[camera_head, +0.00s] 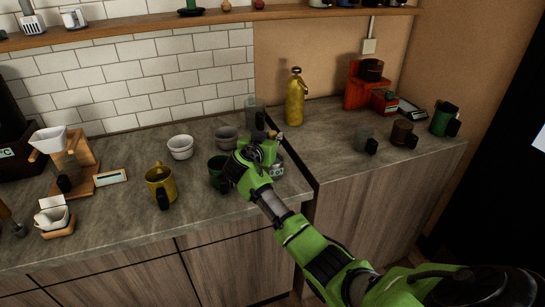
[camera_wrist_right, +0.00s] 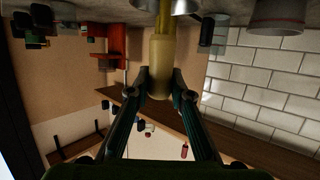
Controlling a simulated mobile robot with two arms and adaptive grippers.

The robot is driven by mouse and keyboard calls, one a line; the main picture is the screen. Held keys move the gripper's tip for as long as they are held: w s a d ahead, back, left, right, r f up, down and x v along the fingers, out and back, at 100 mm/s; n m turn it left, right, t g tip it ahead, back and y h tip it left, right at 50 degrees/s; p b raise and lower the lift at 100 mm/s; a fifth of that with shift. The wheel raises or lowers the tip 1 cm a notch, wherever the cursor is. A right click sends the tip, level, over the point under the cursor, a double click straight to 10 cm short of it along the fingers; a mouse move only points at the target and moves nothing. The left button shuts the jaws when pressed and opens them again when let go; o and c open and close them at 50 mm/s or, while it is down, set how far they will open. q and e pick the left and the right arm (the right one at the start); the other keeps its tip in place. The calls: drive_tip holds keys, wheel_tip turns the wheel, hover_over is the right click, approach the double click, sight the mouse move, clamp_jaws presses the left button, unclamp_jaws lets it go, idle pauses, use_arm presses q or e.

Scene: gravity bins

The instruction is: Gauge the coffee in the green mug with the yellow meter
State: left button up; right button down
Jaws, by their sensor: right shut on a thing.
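The green mug (camera_head: 217,174) stands upright on the left counter, just left of my right gripper (camera_head: 254,160). The gripper covers part of its right side, and I cannot see the coffee inside. In the right wrist view my right gripper (camera_wrist_right: 160,80) is shut on a pale yellow cylinder, which I take as the yellow meter (camera_wrist_right: 159,68). A narrower yellow part shows above it, and I cannot tell whether it belongs to the meter or stands behind. My left gripper is not in view.
A yellow mug (camera_head: 161,186), white bowl (camera_head: 180,147) and grey bowl (camera_head: 227,137) stand near the green mug. A yellow bottle (camera_head: 294,98) stands behind the gripper. A dark gap (camera_head: 291,165) separates the two counters. The right counter's front left is clear.

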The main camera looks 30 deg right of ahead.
drive_tip(key=shift+r+p, duration=1.15)
drive_tip(key=shift+r, duration=1.4)
